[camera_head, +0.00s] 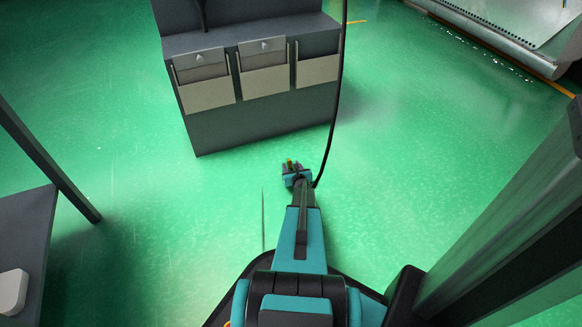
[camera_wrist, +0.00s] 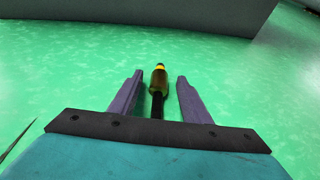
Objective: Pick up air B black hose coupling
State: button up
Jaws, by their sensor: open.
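A small coupling (camera_wrist: 159,82) with an olive-yellow body, a bright yellow band and a dark tip stands out between the fingers in the wrist view. A black stem or hose (camera_wrist: 156,106) runs from it back towards the palm. My gripper (camera_wrist: 160,76) is open, one purple-grey finger on each side of the coupling, with green floor visible in the gaps. In the head view my gripper (camera_head: 295,172) is small, and the coupling shows as a yellowish spot (camera_head: 290,163) at its tip. I cannot tell from this view whether anything touches it.
A black hose (camera_head: 338,90) hangs from the top and ends beside my wrist. A dark grey cabinet (camera_head: 262,122) with several pockets stands ahead. A grey table (camera_head: 30,225) is at left, a machine (camera_head: 500,45) at upper right. Green floor is clear around.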

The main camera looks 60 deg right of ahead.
dwell(0.4)
grip_shut()
dwell(0.4)
